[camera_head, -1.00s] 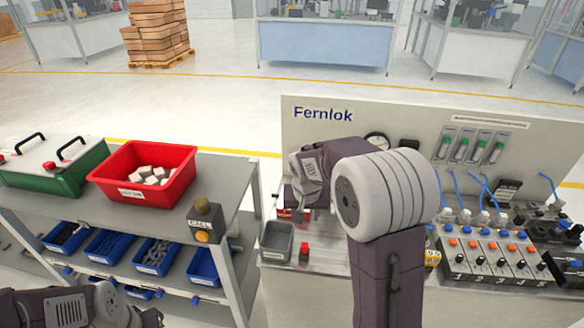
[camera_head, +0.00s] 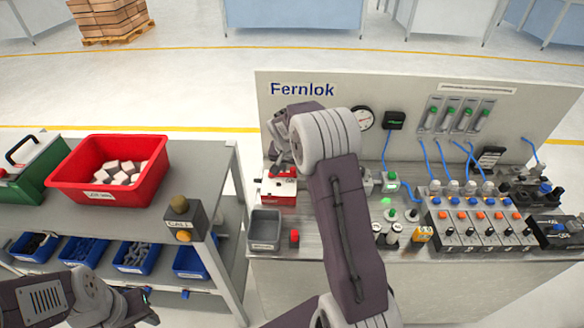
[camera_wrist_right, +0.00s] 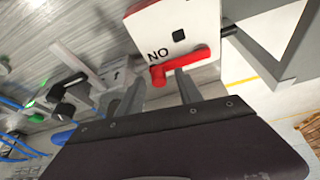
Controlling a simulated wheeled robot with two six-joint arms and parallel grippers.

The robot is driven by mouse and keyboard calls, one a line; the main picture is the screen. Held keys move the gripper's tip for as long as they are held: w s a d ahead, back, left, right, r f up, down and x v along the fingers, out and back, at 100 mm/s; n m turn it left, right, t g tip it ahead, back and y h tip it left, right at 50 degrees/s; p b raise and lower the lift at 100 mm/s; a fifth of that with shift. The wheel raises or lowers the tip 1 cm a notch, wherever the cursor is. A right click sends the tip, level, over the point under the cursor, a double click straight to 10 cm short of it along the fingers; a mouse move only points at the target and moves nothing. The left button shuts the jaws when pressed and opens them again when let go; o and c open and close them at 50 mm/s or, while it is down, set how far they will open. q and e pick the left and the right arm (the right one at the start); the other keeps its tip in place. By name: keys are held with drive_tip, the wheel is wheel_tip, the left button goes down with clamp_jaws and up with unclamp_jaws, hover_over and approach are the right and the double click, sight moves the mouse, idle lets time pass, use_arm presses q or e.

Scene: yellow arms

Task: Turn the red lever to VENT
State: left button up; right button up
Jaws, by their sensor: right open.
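The red lever (camera_wrist_right: 180,67) is on the white face of a box (camera_wrist_right: 172,22) in the right wrist view. The letters "NO" show beside it; I cannot read VENT. In the head view the red and white box (camera_head: 279,191) stands at the left of the bench, and my right gripper (camera_head: 277,165) is over it. In the wrist view my right gripper (camera_wrist_right: 158,82) is open and empty, with one fingertip close to the lever; I cannot tell whether they touch. My left gripper (camera_head: 147,306) is low at the left, its jaws unclear.
A grey bin (camera_head: 265,230) and a small red button (camera_head: 294,237) are in front of the box. Gauges, valves and blue hoses crowd the bench to the right. A shelf with a red bin (camera_head: 110,190) and call box (camera_head: 183,218) stands left.

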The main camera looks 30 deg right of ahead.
drive_tip(key=shift+f, duration=0.15)
clamp_jaws()
idle(1.4)
